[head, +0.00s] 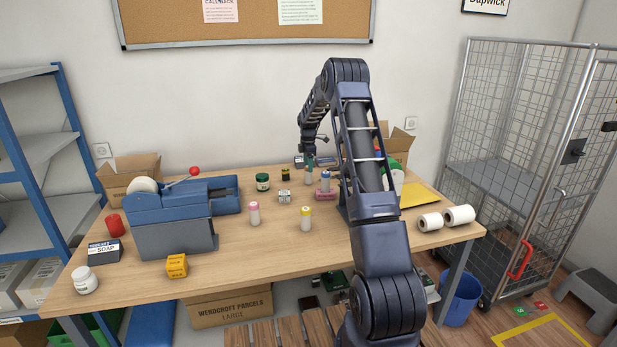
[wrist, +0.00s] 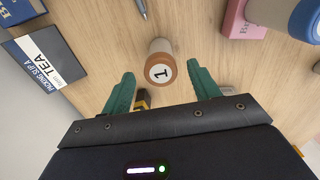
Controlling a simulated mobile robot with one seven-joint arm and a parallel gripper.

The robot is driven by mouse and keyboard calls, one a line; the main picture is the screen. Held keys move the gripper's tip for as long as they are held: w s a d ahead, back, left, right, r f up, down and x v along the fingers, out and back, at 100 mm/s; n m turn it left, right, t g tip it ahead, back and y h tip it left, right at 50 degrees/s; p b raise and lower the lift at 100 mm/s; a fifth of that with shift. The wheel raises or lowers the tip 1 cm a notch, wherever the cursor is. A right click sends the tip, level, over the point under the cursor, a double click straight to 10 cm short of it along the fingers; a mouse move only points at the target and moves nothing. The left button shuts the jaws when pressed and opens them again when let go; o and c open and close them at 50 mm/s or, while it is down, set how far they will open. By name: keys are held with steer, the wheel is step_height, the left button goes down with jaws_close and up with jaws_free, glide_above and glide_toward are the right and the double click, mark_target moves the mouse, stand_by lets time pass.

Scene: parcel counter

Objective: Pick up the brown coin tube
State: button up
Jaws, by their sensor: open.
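The brown coin tube (wrist: 160,68) stands upright on the wooden counter in the wrist view. Its round end faces the camera, with a brown rim and a white disc marked 1. My gripper (wrist: 160,78) is open, with one green finger to each side of the tube and a gap on both sides. The tube is not held. In the head view my gripper (head: 309,168) is low over the back of the counter, pointing down.
A pink box (wrist: 238,22) and a blue-ended tube (wrist: 306,22) are at the right in the wrist view. A dark tea box (wrist: 45,58) lies left. Pink-capped (head: 254,214) and yellow-capped (head: 305,219) tubes stand nearer the front. The counter (head: 270,247) is clear there.

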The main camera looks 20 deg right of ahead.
mark_target(309, 175)
steer(key=shift+d+f, duration=0.1)
steer(key=shift+f, duration=2.25)
steer(key=c, duration=1.2)
steer(key=shift+o, duration=0.2)
steer(key=shift+r, duration=0.1)
